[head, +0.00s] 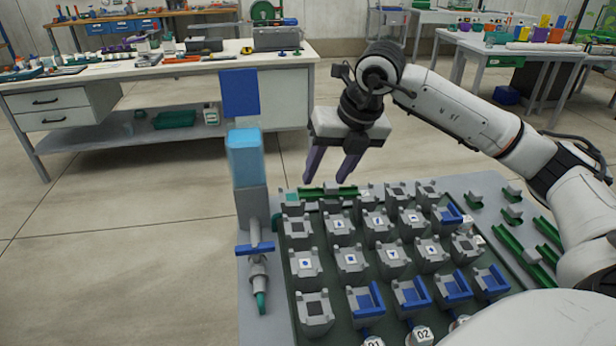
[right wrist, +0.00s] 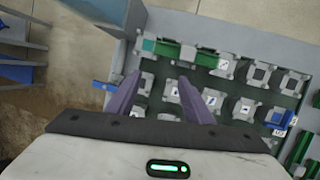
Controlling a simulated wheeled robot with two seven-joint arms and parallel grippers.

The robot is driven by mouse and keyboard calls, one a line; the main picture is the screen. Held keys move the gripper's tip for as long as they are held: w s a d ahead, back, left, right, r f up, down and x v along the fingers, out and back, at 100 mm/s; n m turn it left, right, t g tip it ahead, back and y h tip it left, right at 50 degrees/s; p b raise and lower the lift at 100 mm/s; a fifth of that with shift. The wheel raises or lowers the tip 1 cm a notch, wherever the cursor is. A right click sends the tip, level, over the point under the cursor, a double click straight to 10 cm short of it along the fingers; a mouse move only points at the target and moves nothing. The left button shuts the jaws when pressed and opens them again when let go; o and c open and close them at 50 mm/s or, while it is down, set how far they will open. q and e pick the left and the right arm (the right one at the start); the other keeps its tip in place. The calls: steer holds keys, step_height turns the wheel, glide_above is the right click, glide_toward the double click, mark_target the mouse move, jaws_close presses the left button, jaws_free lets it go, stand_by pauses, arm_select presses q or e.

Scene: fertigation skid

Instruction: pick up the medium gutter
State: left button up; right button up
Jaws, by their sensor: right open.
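Green gutters of several lengths are in the head view, and I cannot tell for sure which is the medium one. One green gutter (head: 312,193) lies along the back edge of the grey board, with a grey bracket at its middle; it also shows in the right wrist view (right wrist: 165,48). Longer green gutters (head: 522,257) lie at the board's right side, with short green pieces (head: 511,215) behind them. My right gripper (head: 328,180) is open and empty, its purple fingers pointing down above the back-edge gutter, apart from it. My left gripper is not in view.
Rows of grey blocks (head: 348,261) fill the board, some with blue inserts (head: 411,293). A blue-topped post (head: 246,160) and a blue-handled valve (head: 256,249) stand at its left. A workbench (head: 160,68) is behind; the floor at left is clear.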

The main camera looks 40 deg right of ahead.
steer(key=m+h, duration=0.1)
steer(key=h, duration=0.1)
glide_toward(331, 183)
steer(key=shift+x, duration=4.1)
steer(key=shift+s, duration=0.1)
steer(key=c, duration=1.2)
